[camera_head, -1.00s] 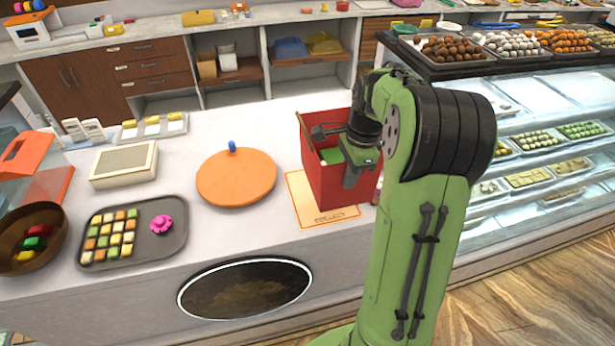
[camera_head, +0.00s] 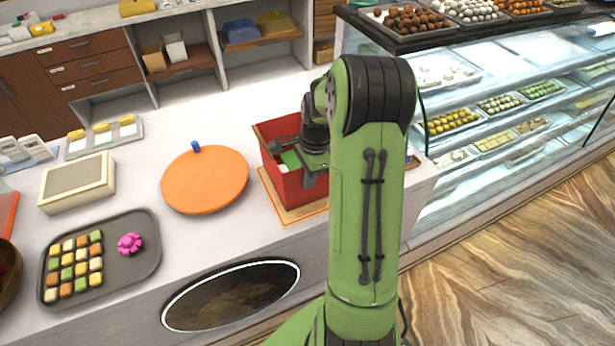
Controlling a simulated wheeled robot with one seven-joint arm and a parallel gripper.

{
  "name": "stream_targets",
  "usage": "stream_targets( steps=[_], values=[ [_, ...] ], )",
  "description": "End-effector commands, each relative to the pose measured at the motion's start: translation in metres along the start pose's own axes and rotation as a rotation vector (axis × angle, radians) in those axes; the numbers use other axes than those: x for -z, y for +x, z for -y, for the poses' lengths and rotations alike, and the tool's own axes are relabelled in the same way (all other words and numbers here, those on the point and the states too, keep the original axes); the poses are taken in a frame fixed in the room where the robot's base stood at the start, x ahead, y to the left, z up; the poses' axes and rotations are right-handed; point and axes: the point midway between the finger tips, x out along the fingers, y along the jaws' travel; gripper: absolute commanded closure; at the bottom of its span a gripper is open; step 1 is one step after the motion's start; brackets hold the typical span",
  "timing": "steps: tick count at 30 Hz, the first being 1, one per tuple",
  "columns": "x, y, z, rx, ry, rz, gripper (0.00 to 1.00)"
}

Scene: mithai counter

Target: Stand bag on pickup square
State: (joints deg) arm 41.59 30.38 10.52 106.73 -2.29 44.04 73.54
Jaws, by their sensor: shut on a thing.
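The red bag (camera_head: 283,178) stands roughly upright over the pickup square (camera_head: 291,213), a tan mat with a darker border near the counter's front edge. The mat shows along the bag's left and front sides; its right part is hidden by the bag and my arm. Something green and white shows inside the bag's open top. My gripper (camera_head: 308,172) is shut on the red bag at its right side near the rim. The fingertips are partly hidden, and I cannot tell whether the bag's base touches the mat.
A round orange board (camera_head: 205,182) with a blue knob lies left of the bag. A grey tray (camera_head: 132,268) of sweets and a pink flower is further left, below a beige box (camera_head: 78,183). A glass display case (camera_head: 480,110) stands to the right. The counter behind the bag is clear.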

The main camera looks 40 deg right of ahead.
Motion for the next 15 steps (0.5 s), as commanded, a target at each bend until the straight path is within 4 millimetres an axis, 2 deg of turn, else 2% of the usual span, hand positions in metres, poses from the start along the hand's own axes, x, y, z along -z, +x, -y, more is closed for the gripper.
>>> stream_targets(
  steps=[7, 8, 12, 15],
  values=[
    [0.0004, 0.0031, 0.0004, 0.002, 0.0, 0.0, 1.0],
    [0.0003, 0.0025, 0.0, 0.0, 0.0, 0.0, 0.88],
    [0.0002, 0.002, 0.0, 0.0, 0.0, 0.0, 0.67],
    [0.0002, 0.0018, 0.0001, 0.0, 0.0, 0.0, 0.67]
  ],
)
